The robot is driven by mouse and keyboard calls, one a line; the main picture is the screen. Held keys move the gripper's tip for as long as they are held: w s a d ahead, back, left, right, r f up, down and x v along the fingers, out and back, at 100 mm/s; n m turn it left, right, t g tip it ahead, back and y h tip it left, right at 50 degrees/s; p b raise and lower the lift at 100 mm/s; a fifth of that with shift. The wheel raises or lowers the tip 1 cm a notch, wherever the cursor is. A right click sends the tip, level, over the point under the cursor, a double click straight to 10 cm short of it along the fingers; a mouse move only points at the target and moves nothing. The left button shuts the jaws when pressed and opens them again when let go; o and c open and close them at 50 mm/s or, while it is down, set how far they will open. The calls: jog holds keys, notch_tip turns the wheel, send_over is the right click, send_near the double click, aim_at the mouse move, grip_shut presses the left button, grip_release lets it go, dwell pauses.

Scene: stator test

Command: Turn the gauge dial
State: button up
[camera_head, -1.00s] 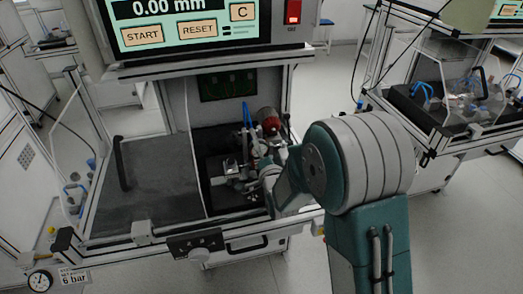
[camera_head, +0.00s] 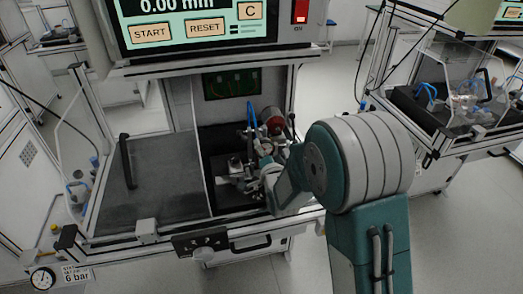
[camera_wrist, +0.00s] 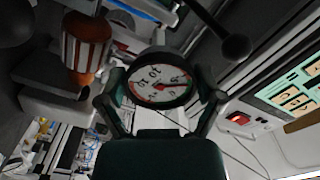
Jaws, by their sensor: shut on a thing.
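A round gauge dial (camera_wrist: 158,82) with a black rim, white face, numbers and a red needle shows in the middle of the wrist view. My gripper (camera_wrist: 160,90) is shut on it, with one finger on each side of its rim. In the head view my gripper (camera_head: 262,172) is at the fixture (camera_head: 238,172) inside the open test station. The gauge dial is small there and I cannot make it out clearly among the metal parts and my arm.
A screen (camera_head: 192,22) reading 0.00 mm hangs above the station. A clear door (camera_head: 82,160) stands left of a bare dark surface (camera_head: 165,180). A pressure gauge (camera_head: 42,278) sits at lower left.

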jog(key=n, duration=0.4)
jog(key=shift+w+d+n, duration=0.15)
jog(key=shift+d+n, duration=0.15)
jog(key=shift+d, duration=0.05)
jog(key=shift+r+n, duration=0.15)
jog(key=shift+n, duration=2.05)
jog(key=o, duration=0.9)
jog(key=shift+d, duration=0.1)
